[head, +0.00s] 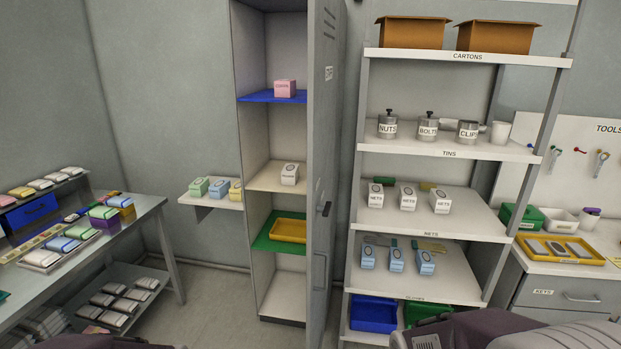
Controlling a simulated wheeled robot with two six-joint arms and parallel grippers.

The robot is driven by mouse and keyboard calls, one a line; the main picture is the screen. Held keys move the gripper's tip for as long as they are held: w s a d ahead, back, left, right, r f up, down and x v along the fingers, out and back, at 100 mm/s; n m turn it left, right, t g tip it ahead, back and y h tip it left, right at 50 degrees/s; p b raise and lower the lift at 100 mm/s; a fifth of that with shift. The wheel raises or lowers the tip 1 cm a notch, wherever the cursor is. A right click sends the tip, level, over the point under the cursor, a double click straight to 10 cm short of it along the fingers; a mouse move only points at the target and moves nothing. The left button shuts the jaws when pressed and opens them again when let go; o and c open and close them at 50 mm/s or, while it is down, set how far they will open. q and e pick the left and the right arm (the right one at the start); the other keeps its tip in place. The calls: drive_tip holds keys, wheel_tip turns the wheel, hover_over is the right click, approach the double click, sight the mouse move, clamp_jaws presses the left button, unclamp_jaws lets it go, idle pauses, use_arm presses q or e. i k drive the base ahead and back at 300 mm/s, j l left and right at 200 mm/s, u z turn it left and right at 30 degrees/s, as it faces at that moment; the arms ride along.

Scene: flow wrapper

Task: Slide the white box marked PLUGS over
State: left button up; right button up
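A white box (289,173) with a small dark label stands upright on the cream middle shelf of the tall open locker. Its lettering is too small to read for certain, so I cannot confirm that it says PLUGS. Three similar white boxes (408,198) on the rack to the right are marked NETS. Neither of my grippers shows; only dark parts of my arms appear along the bottom edge, well below and apart from the white box.
The locker door (323,150) stands open on the right side of the locker. A pink box (285,88) sits on the blue shelf above, and a yellow tray (288,230) on the green shelf below. A small wall shelf (214,201) holds three coloured packs. Open floor lies before the locker.

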sight(290, 173)
drive_tip(key=i+j+u, duration=0.1)
drive_tip(key=i+j, duration=0.3)
drive_tip(key=i+j+u, duration=0.15)
drive_tip(key=i+j, duration=0.2)
drive_tip(key=i, duration=0.2)
drive_tip(key=i+j+u, duration=0.1)
drive_tip(key=i+j, duration=0.2)
drive_tip(key=i, duration=0.15)
drive_tip(key=i+j+u, duration=0.1)
drive_tip(key=i+j, duration=0.15)
drive_tip(key=i, duration=0.25)
